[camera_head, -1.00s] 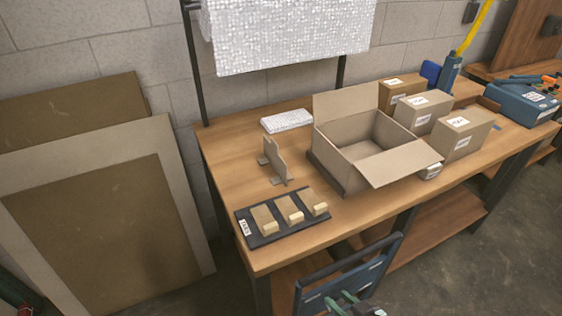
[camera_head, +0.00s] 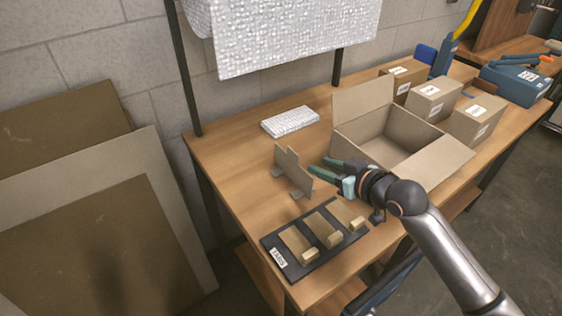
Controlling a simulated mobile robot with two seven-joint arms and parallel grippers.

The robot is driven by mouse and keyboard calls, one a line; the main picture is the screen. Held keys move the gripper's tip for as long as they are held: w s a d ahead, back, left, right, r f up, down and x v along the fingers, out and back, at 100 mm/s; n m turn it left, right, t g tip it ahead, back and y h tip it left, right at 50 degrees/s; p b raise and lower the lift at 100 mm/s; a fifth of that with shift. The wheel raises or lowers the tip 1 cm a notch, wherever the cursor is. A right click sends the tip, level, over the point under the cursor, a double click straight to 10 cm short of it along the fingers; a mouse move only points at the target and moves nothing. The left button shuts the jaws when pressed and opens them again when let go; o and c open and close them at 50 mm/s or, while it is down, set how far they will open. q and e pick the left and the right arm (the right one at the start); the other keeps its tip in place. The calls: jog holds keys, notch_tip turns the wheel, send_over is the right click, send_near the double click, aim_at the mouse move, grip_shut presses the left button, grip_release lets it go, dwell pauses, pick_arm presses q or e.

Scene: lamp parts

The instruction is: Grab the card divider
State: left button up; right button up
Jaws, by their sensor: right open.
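The card divider (camera_head: 292,168) is a thin brown cardboard piece standing upright on the wooden table, between the white bubble-wrap pad and the dark tray. My right gripper (camera_head: 326,167) is open, with its green fingers pointing left toward the divider's right side. The fingertips are close to the divider; I cannot tell whether they touch it. My left gripper is not in view.
An open cardboard box (camera_head: 392,138) stands right of the divider, behind my right arm. A dark tray (camera_head: 270,243) with several cardboard pieces lies in front. A white pad (camera_head: 290,121) lies behind. Closed boxes (camera_head: 433,101) stand farther right.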

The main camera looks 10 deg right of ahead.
aim_at(293, 151)
jog(key=shift+r+x, duration=0.15)
jog(key=shift+x, duration=2.95)
jog(key=shift+r+x, duration=0.15)
jog(key=shift+x, duration=2.95)
jog(key=shift+w, duration=0.15)
grip_shut()
